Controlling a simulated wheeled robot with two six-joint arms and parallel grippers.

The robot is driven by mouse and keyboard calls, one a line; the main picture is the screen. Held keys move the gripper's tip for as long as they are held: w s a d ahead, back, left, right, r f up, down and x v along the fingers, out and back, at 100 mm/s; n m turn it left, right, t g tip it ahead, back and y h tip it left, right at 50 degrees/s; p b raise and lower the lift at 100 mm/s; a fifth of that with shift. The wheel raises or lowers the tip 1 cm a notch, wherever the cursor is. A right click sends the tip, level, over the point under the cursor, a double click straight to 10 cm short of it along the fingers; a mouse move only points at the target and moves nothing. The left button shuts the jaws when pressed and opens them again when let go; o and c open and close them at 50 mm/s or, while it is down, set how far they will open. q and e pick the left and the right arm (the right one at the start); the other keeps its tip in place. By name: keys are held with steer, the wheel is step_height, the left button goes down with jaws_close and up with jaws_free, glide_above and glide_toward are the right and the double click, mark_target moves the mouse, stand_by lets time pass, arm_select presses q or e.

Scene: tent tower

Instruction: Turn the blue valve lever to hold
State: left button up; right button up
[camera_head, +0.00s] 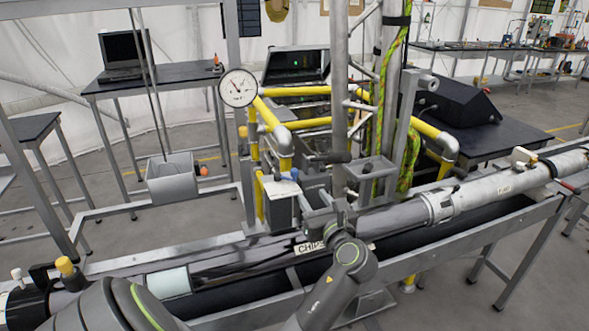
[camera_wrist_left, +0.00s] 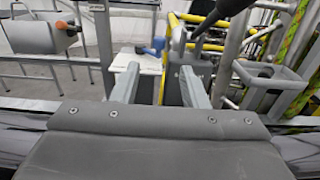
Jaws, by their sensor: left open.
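The blue valve lever (camera_head: 290,173) is a small blue piece in the middle of the head view, beside the yellow pipes and above a grey box. In the left wrist view the blue lever (camera_wrist_left: 154,46) shows ahead, between and beyond my fingers. Its exact angle is hard to tell. My left gripper (camera_head: 314,190) is close to the lever, just to its right in the head view. In the left wrist view its two fingers (camera_wrist_left: 160,84) stand apart with nothing gripped. My right gripper is not in view.
Yellow pipes (camera_head: 298,124) and a round gauge (camera_head: 238,88) stand behind the lever. Metal posts and a green rope (camera_head: 390,100) rise to the right. A grey box with an orange ball (camera_head: 172,180) is at left. A long pipe (camera_head: 405,215) crosses the front.

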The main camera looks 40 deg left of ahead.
mark_target(296, 173)
arm_select(q)
steer(key=p+x, duration=0.2)
steer(key=x, duration=1)
steer(key=shift+w+a, duration=0.15)
steer(key=shift+a, duration=0.2)
steer(key=shift+w+a+p, duration=0.15)
steer(key=shift+a+p, duration=0.15)
steer(key=shift+w+a, duration=0.15)
steer(key=shift+a, duration=0.05)
steer(key=shift+f, duration=0.1)
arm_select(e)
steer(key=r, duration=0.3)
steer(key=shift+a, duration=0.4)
